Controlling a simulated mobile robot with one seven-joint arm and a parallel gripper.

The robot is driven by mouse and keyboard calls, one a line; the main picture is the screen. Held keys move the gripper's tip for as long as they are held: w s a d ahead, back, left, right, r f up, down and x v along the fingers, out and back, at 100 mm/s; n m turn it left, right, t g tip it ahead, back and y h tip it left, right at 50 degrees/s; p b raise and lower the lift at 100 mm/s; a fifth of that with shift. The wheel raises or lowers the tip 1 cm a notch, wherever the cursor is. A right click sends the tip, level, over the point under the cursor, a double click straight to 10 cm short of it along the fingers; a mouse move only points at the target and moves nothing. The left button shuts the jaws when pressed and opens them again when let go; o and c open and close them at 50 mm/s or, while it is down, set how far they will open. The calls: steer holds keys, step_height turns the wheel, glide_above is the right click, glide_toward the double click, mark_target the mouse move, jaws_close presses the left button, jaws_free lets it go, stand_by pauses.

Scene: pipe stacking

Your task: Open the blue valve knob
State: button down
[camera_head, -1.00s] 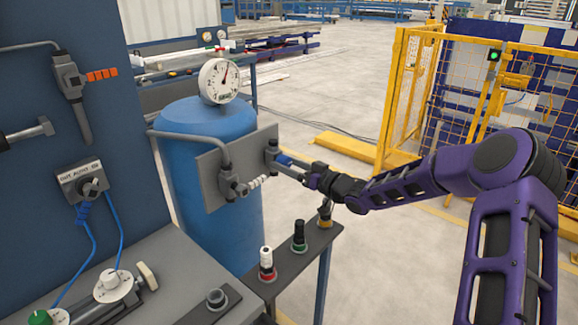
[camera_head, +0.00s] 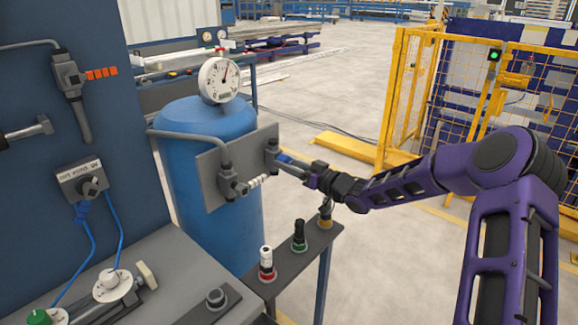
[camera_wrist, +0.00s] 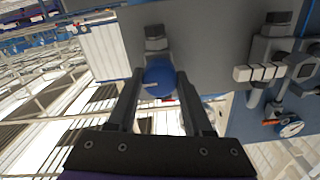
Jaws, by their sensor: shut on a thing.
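The blue valve knob (camera_wrist: 159,78) sits on a grey fitting on the grey mounting plate (camera_wrist: 205,35). In the wrist view my gripper (camera_wrist: 160,95) has one finger on each side of the knob and is shut on it. In the head view my gripper (camera_head: 296,171) reaches the plate from the right, and only a small blue part of the knob (camera_head: 284,158) shows beside the fingers. The plate (camera_head: 210,175) stands in front of a blue tank (camera_head: 185,110).
A white-handled valve (camera_head: 255,183) is on the same plate, left of my gripper. A round gauge (camera_head: 219,80) tops the tank. Below my forearm, a narrow grey shelf (camera_head: 285,262) holds red, green and yellow-based knobs. Yellow fencing (camera_head: 400,95) stands behind on the right.

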steer(key=n+b, duration=0.4)
steer(key=n, duration=1.3)
steer(key=shift+n, duration=0.4)
stand_by(0.4)
steer(key=shift+c, duration=1.5)
jaws_free()
steer(key=v, duration=1.7)
steer(key=shift+d+p, duration=0.2)
steer(key=shift+p, duration=0.15)
